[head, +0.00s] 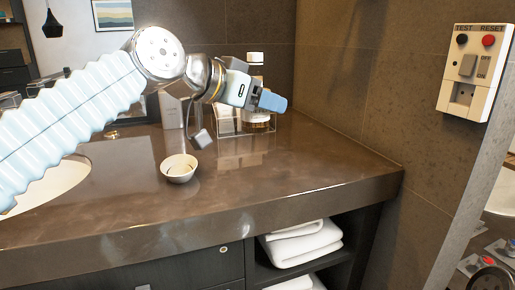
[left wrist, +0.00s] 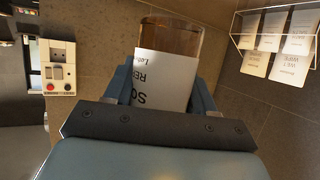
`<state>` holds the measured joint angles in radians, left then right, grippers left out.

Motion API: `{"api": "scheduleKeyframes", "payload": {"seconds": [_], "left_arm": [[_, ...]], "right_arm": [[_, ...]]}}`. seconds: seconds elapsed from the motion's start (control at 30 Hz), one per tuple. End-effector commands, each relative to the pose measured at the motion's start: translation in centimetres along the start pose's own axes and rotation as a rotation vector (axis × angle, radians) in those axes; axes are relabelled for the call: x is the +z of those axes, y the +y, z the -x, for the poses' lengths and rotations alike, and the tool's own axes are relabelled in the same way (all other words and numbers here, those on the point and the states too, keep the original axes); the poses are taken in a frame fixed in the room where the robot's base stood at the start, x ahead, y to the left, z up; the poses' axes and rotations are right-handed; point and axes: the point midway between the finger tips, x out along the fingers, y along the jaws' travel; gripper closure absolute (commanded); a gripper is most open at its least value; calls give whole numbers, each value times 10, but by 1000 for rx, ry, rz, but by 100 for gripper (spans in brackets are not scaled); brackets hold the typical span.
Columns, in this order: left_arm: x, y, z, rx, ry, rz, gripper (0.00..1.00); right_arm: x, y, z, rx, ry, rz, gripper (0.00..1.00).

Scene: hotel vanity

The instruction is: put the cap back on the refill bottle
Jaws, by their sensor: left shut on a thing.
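The refill bottle is amber with a white printed label; its lettering appears upside down in the left wrist view (left wrist: 165,78). My left gripper (head: 271,101) is shut on it, with blue fingers on both sides of the label. In the head view, amber and white parts of the bottle (head: 257,117) show behind the gripper, near the back of the counter. The bottle's neck is hidden in the left wrist view. I cannot pick out the cap for certain. A small white block (head: 255,57) shows above the gripper; I cannot tell what it is. My right gripper is out of view.
A small white bowl (head: 179,169) stands on the brown counter (head: 300,178). A clear rack (head: 226,123) stands behind the gripper; a clear holder with cards shows in the left wrist view (left wrist: 275,45). A switch box (head: 476,72) is on the right wall. The counter's right front is clear.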

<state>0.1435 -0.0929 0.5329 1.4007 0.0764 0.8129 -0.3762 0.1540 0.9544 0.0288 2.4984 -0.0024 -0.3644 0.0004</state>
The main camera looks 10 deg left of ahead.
Motion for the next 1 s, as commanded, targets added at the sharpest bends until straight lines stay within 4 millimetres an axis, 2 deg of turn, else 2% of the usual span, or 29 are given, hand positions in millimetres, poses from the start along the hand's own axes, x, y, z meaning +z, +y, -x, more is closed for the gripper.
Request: {"api": "scheduleKeyframes", "payload": {"seconds": [0.27, 0.33, 0.5, 1.0], "left_arm": [[11, -53, -54, 1, -3, 4, 100], [25, -61, -67, 0, -4, 4, 100], [41, -75, -88, 1, -1, 1, 100], [48, -82, -97, 0, 0, 0, 100]], "right_arm": [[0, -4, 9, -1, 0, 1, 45], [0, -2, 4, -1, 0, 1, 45], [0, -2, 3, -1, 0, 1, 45], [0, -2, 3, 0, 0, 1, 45]]}}
